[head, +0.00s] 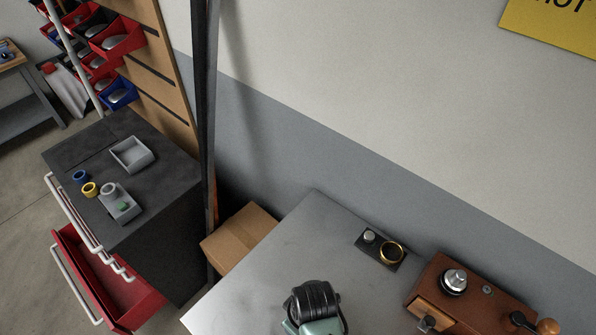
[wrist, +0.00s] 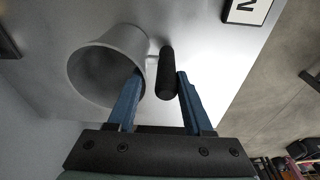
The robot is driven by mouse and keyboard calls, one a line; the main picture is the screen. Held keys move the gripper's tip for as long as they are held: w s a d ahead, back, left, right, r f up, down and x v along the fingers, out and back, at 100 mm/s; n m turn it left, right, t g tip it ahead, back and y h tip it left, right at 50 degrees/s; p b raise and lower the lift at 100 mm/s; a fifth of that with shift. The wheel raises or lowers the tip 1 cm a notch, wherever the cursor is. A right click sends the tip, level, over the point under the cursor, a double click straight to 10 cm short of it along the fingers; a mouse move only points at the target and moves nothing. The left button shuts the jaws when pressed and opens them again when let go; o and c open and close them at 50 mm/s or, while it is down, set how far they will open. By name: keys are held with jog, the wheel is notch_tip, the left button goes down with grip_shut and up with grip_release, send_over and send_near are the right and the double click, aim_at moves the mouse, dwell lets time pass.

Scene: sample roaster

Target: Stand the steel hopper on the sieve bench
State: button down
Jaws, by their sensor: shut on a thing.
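The steel hopper (wrist: 88,72) is a grey flared cup with a black handle (wrist: 167,75), in the left half of the wrist view. My gripper (wrist: 160,76) has its blue fingers on either side of the handle, the left one overlapping the cup's wall. It is shut on the hopper. A pale grey metal surface shows behind the hopper; whether the hopper touches it is unclear. In the head view the hopper and fingers are not visible; my black and teal arm part (head: 313,302) is over the grey metal bench (head: 290,240). I cannot tell which bench is the sieve bench.
A dark plate with a brass ring (head: 391,252) and a wooden box with a knob (head: 470,290) stand on the metal bench's right. A dark cabinet (head: 160,160) with grey trays and an open red drawer is at left. A cardboard box (head: 238,238) sits between them.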

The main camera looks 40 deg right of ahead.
jog(key=shift+c, duration=1.5)
grip_release()
jog(key=shift+f, duration=0.1)
